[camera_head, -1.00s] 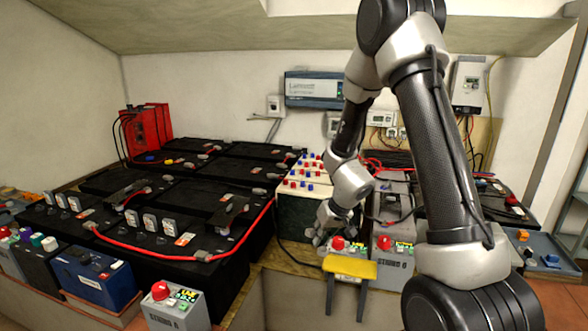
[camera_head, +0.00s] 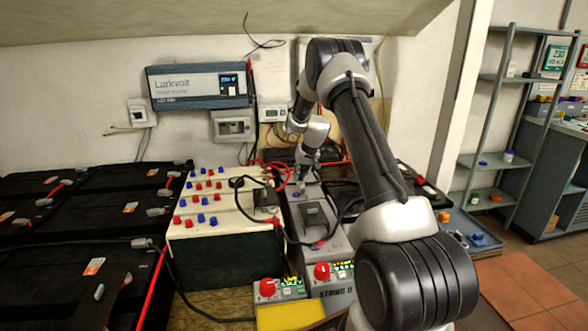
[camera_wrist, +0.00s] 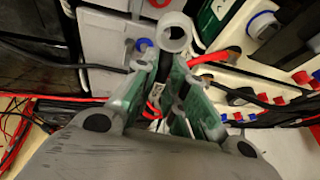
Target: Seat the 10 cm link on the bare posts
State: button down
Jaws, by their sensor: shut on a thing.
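My gripper (camera_head: 299,186) is low over the far part of a grey battery (camera_head: 333,240), right of the cream-topped battery. In the wrist view its green-padded fingers (camera_wrist: 168,75) are shut on a pale grey piece with a round eye (camera_wrist: 174,32), which sticks out past the fingertips. It looks like the link, but its length and far end are hidden between the fingers. A blue post or cap (camera_wrist: 143,45) is just left of the eye. I cannot tell which posts are bare, or whether the piece touches one.
The cream-topped battery (camera_head: 205,232) carries several red and blue caps. Black cables run beside my gripper. Large black batteries (camera_head: 75,225) fill the left. An inverter (camera_head: 197,85) hangs on the wall. A control box with a red button (camera_head: 322,271) stands in front.

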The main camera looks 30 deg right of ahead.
jog(key=shift+w+d+f, duration=0.15)
jog(key=shift+w+f, duration=0.05)
jog(key=shift+f, duration=1.1)
jog(key=shift+w+d+f, duration=0.1)
jog(key=shift+w+f, duration=0.05)
jog(key=shift+f, duration=1.15)
jog(key=shift+w+d+f, duration=0.15)
jog(key=shift+w+f, duration=0.05)
jog(key=shift+f, duration=1.1)
jog(key=shift+s+d, duration=0.15)
jog(key=shift+s, duration=0.05)
jog(key=shift+s+f, duration=0.2)
jog(key=shift+f, duration=1.1)
jog(key=c, duration=1.4)
grip_release()
jog(key=shift+o, duration=0.5)
jog(key=o, duration=0.3)
jog(key=shift+w, duration=0.1)
jog(key=shift+r, duration=0.1)
